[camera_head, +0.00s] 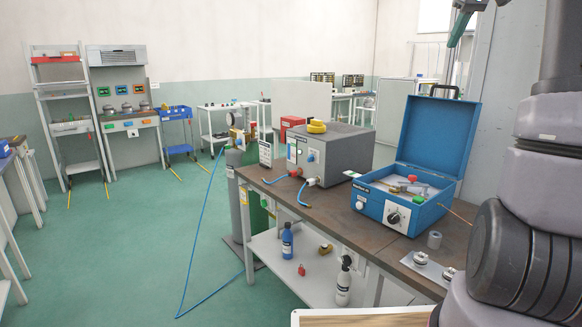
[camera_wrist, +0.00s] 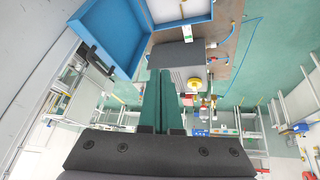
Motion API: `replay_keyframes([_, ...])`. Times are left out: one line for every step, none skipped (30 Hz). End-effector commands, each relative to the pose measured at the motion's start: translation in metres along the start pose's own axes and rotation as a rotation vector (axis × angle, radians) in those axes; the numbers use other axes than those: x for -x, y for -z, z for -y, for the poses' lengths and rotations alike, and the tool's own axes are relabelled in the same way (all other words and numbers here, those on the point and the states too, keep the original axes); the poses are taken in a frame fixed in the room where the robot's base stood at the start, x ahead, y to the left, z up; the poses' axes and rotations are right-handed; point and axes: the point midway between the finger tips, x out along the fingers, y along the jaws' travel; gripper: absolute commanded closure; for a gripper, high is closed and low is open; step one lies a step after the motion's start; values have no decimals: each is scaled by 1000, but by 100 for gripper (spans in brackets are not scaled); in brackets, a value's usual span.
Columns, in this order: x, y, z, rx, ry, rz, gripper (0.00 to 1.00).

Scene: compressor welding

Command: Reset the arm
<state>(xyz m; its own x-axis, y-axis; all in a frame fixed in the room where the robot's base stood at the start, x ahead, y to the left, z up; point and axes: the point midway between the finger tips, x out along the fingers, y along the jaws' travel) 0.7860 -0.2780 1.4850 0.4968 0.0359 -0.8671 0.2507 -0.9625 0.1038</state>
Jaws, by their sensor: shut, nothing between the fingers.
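My gripper (camera_head: 454,40) is at the top right of the head view, raised above the workbench and the open blue case (camera_head: 385,208). Its green fingers point down and touch nothing. In the wrist view my gripper (camera_wrist: 160,76) shows its two green fingers side by side, shut and empty. My arm fills the right edge of the head view. The blue case also shows in the wrist view (camera_wrist: 108,32), at the upper left.
A grey box machine (camera_head: 345,152) with a yellow item on top stands on the brown workbench (camera_head: 330,197). Metal parts (camera_head: 428,265) lie at its near end. Bottles (camera_head: 287,240) stand on the lower shelf. Green floor is free at left (camera_head: 120,240).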

Motion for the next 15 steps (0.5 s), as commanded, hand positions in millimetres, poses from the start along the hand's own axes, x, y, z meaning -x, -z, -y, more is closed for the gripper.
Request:
replay_keyframes([10,-6,28,-23,1,-6,100])
replay_keyframes([14,-11,44,-44,2,-8,100])
replay_keyframes([19,-19,65,-76,3,-12,100])
replay_keyframes([23,-26,81,-100,4,-17,100])
replay_keyframes([26,-34,98,-126,8,-21,100])
replay_keyframes([30,-46,118,-161,11,-26,100])
replay_keyframes([33,-56,132,-187,13,-31,100])
replay_keyframes([35,-66,146,-214,17,-35,100])
replay_keyframes([37,-81,164,-251,23,-41,100])
replay_keyframes([39,-93,177,-279,27,-46,100])
replay_keyframes([40,-105,190,-306,32,-51,100])
replay_keyframes([40,-122,206,-344,41,-57,100])
replay_keyframes([40,-136,218,-372,47,-62,100])
replay_keyframes([40,-149,229,-402,54,-67,100])
replay_keyframes([38,-168,242,-440,65,-72,100])
